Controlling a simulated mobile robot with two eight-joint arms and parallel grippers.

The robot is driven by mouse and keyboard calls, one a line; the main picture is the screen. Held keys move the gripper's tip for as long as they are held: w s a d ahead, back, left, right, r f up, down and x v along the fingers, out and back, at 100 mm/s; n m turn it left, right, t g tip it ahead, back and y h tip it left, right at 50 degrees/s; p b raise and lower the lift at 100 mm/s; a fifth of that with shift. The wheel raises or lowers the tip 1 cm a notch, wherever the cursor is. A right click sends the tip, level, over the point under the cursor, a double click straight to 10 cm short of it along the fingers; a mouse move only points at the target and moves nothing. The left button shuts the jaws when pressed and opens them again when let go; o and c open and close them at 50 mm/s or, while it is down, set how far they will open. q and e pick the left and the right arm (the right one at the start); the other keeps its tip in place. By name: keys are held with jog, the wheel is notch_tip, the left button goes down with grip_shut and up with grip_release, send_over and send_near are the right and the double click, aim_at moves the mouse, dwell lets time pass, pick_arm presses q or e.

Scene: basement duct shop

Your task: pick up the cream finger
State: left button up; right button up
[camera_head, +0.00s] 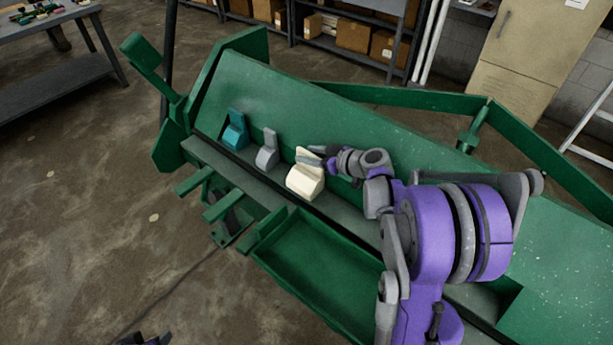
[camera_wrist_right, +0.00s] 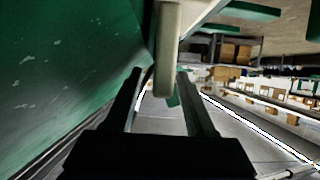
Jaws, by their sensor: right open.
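The cream finger (camera_head: 303,182) is a pale wedge-shaped block with an upright tab, standing on the ledge of the green machine. A grey finger (camera_head: 267,157) and a teal finger (camera_head: 235,135) stand in the same row to its left. My right gripper (camera_head: 318,152) is open at the cream finger's upper tab. In the right wrist view the cream finger (camera_wrist_right: 168,50) appears upright between the open fingertips (camera_wrist_right: 158,74); contact cannot be made out. A small part of my left arm's end (camera_head: 150,340) shows at the bottom edge; its jaws are unclear.
The green machine (camera_head: 400,135) has a sloped plate behind the row and an open green tray (camera_head: 315,262) in front. Green handles (camera_head: 195,180) jut out at its left front. A workbench (camera_head: 45,25) and shelves with boxes (camera_head: 355,35) stand farther back.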

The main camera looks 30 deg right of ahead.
jog(key=shift+s, duration=0.1)
grip_shut()
dwell(1.3)
